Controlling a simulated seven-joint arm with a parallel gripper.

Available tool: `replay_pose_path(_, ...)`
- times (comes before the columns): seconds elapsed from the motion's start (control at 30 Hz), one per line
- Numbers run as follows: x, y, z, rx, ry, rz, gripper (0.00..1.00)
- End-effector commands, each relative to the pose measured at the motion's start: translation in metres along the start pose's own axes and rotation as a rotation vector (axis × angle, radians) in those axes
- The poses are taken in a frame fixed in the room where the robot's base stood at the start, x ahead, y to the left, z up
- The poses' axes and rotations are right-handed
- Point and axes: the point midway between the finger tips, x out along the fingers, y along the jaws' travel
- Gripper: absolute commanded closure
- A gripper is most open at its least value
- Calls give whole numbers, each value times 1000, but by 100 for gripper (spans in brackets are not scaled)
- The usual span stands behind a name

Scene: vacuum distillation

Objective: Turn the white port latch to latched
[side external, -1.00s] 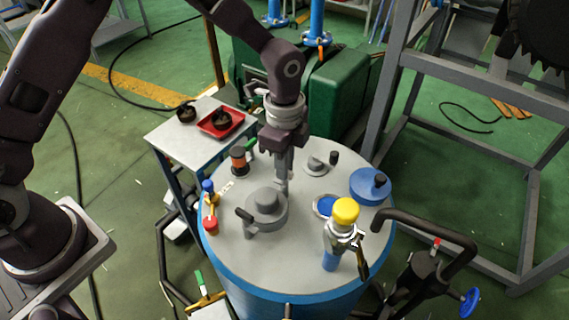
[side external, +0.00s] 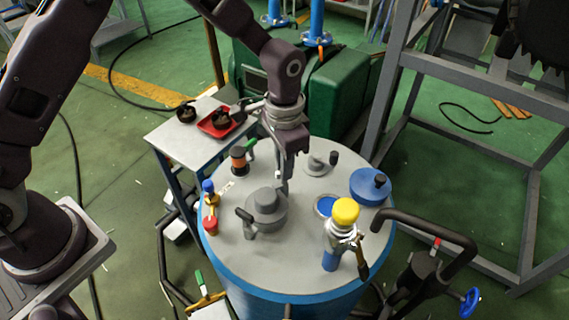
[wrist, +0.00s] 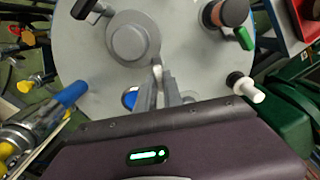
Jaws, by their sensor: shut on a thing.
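My gripper (wrist: 157,84) points down over the pale grey vessel lid (side external: 240,262), and its fingertips (side external: 283,184) are low beside the round grey port (side external: 267,203). The fingers are close together on a small pale piece (wrist: 157,68), which appears to be the white port latch. The fingers hide most of it, so its exact angle cannot be told. In the wrist view the grey port (wrist: 133,37) lies just above and left of the fingertips. A dark handle (side external: 245,215) stands on the port's other side.
An orange-and-black port (side external: 238,160), a small grey port (side external: 316,164), a blue cap (side external: 370,185) and a yellow-topped valve (side external: 345,212) stand around the lid. A white-tipped part (wrist: 250,92) shows at right in the wrist view. The front of the lid is clear.

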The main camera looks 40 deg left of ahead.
Motion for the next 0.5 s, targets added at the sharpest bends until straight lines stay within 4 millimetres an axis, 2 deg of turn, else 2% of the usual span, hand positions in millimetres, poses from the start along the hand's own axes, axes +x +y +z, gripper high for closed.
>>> replay_pose_path(0.5, -1, 0, 0, -395, 0, 0, 100)
